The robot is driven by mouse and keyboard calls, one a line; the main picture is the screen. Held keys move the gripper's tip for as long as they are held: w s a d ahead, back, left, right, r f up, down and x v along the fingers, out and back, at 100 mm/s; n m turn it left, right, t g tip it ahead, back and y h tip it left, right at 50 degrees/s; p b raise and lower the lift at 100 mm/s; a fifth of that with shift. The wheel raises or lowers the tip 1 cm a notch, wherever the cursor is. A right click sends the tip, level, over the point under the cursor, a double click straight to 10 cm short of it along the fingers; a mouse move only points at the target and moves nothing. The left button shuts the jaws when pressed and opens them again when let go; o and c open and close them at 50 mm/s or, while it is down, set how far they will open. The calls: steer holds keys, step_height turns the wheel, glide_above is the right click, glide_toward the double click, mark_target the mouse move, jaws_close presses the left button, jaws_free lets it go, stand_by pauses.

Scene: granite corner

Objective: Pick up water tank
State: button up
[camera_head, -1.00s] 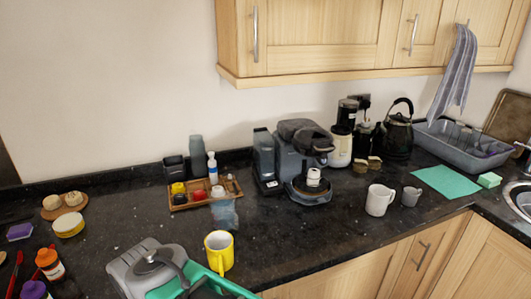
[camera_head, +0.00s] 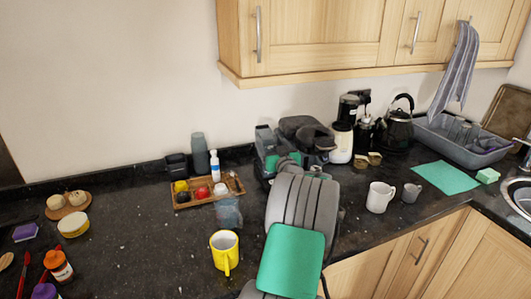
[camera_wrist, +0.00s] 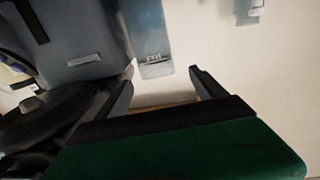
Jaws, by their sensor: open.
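The water tank (camera_head: 264,138) is the dark, see-through upright box on the left side of the grey coffee machine (camera_head: 308,132). My arm hides its lower part in the head view. In the wrist view, the tank shows as a narrow blue-grey strip (camera_wrist: 148,35) beside the machine's grey body (camera_wrist: 80,40). My gripper (camera_wrist: 162,72) is open and empty, with its fingertips apart on either side of the strip's near end. I cannot tell whether the tips touch it or how far they reach along it.
A yellow mug (camera_head: 225,250) is in front, left of my arm. A white mug (camera_head: 380,197) and a grinder (camera_head: 342,142) stand right. The wall is close behind.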

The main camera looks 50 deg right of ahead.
steer(key=p+x, duration=0.3)
steer(key=x, duration=0.5)
steer(key=shift+d, duration=0.3)
jaws_close()
steer(key=shift+w+r, duration=0.1)
steer(key=shift+r, duration=0.1)
stand_by(0.5)
